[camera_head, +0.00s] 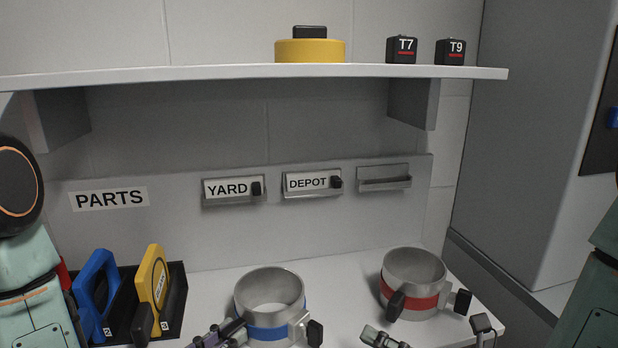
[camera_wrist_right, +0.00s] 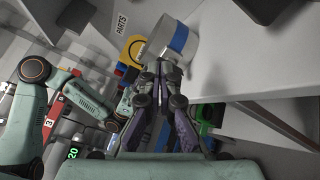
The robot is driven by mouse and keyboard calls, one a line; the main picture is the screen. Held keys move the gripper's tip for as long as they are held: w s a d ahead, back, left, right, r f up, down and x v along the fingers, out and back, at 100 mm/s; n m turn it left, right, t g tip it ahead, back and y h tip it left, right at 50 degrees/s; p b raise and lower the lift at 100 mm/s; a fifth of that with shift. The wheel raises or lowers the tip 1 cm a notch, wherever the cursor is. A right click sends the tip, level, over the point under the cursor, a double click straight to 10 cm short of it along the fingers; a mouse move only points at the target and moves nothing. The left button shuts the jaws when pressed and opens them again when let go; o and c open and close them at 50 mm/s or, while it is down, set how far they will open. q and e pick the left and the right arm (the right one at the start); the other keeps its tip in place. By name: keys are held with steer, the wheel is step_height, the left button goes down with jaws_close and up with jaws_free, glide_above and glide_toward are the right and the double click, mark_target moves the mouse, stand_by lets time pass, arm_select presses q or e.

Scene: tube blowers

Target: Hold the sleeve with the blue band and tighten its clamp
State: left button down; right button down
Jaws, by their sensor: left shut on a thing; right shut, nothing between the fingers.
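The grey sleeve with the blue band (camera_head: 268,332) stands upright on the bench, its open top facing up; it also shows in the right wrist view (camera_wrist_right: 190,47). Its clamp has a black knob (camera_head: 315,333) on the right side. My left gripper (camera_head: 236,327) is shut on the sleeve's dark handle at its left side; the fingers partly cover the handle. My right gripper (camera_head: 369,334) is shut and empty, to the right of the knob and apart from it in the head view. In the right wrist view its fingertips (camera_wrist_right: 160,68) point towards the sleeve; the knob cannot be made out.
A sleeve with a red band (camera_head: 425,302) stands to the right, near my right gripper. A black holder (camera_head: 177,290) with blue (camera_head: 92,290) and yellow (camera_head: 153,275) tools is at the left. A shelf (camera_head: 200,76) hangs above the bench.

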steer(key=shift+x, duration=3.4)
steer(key=shift+s+a+f, duration=0.25)
steer(key=shift+s+f, duration=0.15)
steer(key=shift+f, duration=0.3)
steer(key=shift+w+d+f, duration=0.35)
steer(key=shift+w+f, duration=0.15)
steer(key=shift+f, duration=0.1)
steer(key=shift+w+d+f, duration=0.1)
steer(key=shift+w+f, duration=0.05)
steer(key=shift+f, duration=0.2)
steer(key=shift+w+d, duration=0.1)
steer(key=shift+w+d, duration=0.15)
steer(key=shift+w, duration=0.05)
steer(key=shift+v, duration=2.6)
steer(key=shift+s+d, duration=0.25)
steer(key=shift+d, duration=0.05)
